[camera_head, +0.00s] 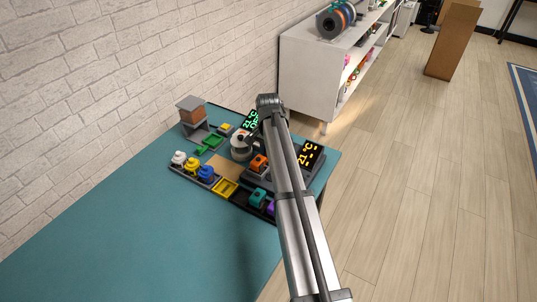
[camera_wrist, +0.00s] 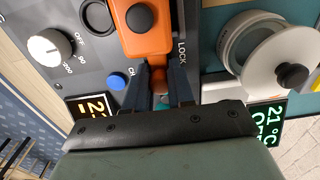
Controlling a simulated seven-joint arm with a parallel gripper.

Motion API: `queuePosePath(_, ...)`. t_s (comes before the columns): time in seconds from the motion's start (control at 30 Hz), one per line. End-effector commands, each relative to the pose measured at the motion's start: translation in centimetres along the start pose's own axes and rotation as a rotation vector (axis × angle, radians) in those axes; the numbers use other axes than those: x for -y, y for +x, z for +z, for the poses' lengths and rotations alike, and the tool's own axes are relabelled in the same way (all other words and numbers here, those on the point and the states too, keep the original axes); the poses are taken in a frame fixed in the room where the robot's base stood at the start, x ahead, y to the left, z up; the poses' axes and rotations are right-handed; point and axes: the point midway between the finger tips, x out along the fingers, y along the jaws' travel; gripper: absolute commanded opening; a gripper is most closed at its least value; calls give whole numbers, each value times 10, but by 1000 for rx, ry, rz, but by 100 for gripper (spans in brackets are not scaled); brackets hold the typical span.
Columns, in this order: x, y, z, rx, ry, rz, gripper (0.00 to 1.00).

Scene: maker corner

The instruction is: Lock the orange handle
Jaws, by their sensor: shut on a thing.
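The orange handle (camera_wrist: 146,28) fills the top middle of the wrist view, with a dark round knob on it. It sits on a dark grey panel, with the word LOCK printed to its right. My gripper (camera_wrist: 160,77) is at the handle's lower end, its two dark fingers shut on either side of a narrow orange part. The fingers hide much of that part. In the head view the orange handle (camera_head: 259,163) is small, on the dark unit beside my arm. My arm hides the gripper there.
The wrist view shows a white dial (camera_wrist: 49,47), a blue button (camera_wrist: 117,81) and a white round lidded thing (camera_wrist: 275,65) close by. The table's left is clear.

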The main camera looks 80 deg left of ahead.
Motion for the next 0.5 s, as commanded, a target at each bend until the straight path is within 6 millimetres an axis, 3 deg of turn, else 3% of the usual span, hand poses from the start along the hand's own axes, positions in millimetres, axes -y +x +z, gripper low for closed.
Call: queuePosePath(0.5, 0, 0, 13, 0, -1, 0, 6)
